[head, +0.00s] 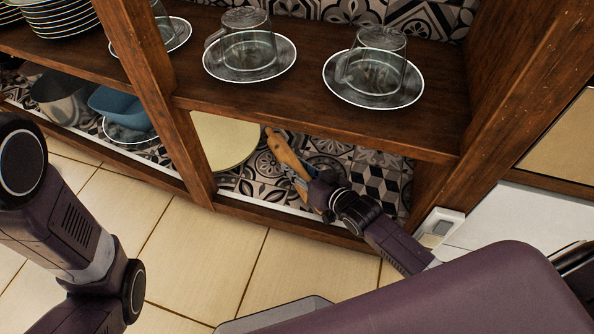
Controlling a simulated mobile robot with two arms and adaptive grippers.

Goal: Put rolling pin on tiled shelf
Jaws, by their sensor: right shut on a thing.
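The wooden rolling pin (286,155) is in my right gripper (312,187), which is shut on it. The pin is tilted, with its free end pointing up and left, inside the lower right shelf opening. The tiled shelf (250,184) has a black, white and grey patterned floor. The pin is over this floor; whether it touches the tiles I cannot tell.
A pale round board (224,140) stands at the left of the tiled compartment. The wooden shelf above (310,95) holds glass cups on saucers (372,88). A wooden upright (165,95) divides off bowls (124,106) at left. Tiles right of the pin are clear.

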